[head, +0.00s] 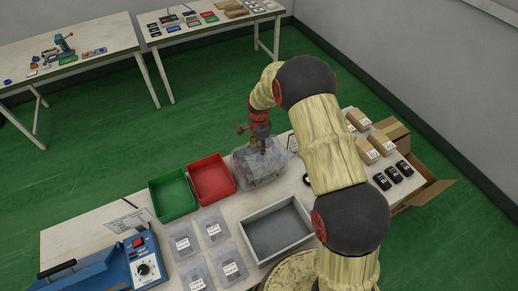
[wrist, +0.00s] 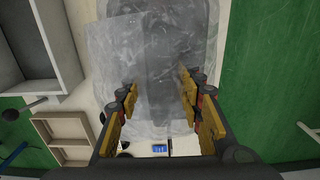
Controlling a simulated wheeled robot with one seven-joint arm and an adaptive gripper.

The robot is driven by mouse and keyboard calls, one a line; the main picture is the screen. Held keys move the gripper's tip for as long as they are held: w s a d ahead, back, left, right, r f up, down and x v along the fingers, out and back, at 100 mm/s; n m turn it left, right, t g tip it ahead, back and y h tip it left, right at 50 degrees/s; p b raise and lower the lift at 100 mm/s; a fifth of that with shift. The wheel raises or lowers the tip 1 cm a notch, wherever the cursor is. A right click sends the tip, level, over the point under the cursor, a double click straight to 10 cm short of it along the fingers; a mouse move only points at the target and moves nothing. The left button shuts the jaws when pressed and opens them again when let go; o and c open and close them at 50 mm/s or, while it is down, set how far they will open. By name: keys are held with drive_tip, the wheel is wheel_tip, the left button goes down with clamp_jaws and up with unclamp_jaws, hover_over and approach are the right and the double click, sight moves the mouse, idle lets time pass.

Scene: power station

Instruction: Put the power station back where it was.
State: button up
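A grey block wrapped in cloudy clear plastic, which I take to be the power station, sits at the back edge of the workbench in the head view (head: 262,168). It fills the upper middle of the wrist view (wrist: 165,45). My gripper (head: 258,146) points down at its top. In the wrist view the fingers of my gripper (wrist: 158,84) are wide apart, with the plastic showing between and beyond them. I cannot tell whether they touch it. Its underside is hidden.
A red bin (head: 211,180) and a green bin (head: 173,196) stand left of it. A grey open box (head: 275,232) is in front. Several bagged items (head: 214,228) and a blue machine (head: 125,265) lie nearer left. Small cartons (head: 381,141) and black devices (head: 393,175) are at right.

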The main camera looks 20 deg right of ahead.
drive_tip(key=shift+r, duration=0.1)
drive_tip(key=s+r+n+t, duration=0.1)
drive_tip(key=s+r+n, duration=0.15)
drive_tip(key=r, duration=0.95)
drive_tip(key=s+r+n, duration=0.1)
drive_tip(key=s+r, duration=0.2)
drive_tip(key=r, duration=0.9)
drive_tip(key=s+r+n+t, duration=0.2)
drive_tip(key=s+r+n, duration=0.2)
drive_tip(key=s+r, duration=0.5)
drive_tip(key=s+r+n+t, duration=0.1)
drive_tip(key=s+n, duration=0.3)
drive_tip(key=s, duration=0.6)
drive_tip(key=s+r+n+t, duration=0.1)
drive_tip(key=s+r+n, duration=0.2)
drive_tip(key=s, duration=0.7)
drive_tip(key=shift+r+n+t, duration=0.25)
drive_tip(key=shift+n+t, duration=0.05)
drive_tip(key=shift+n, duration=0.35)
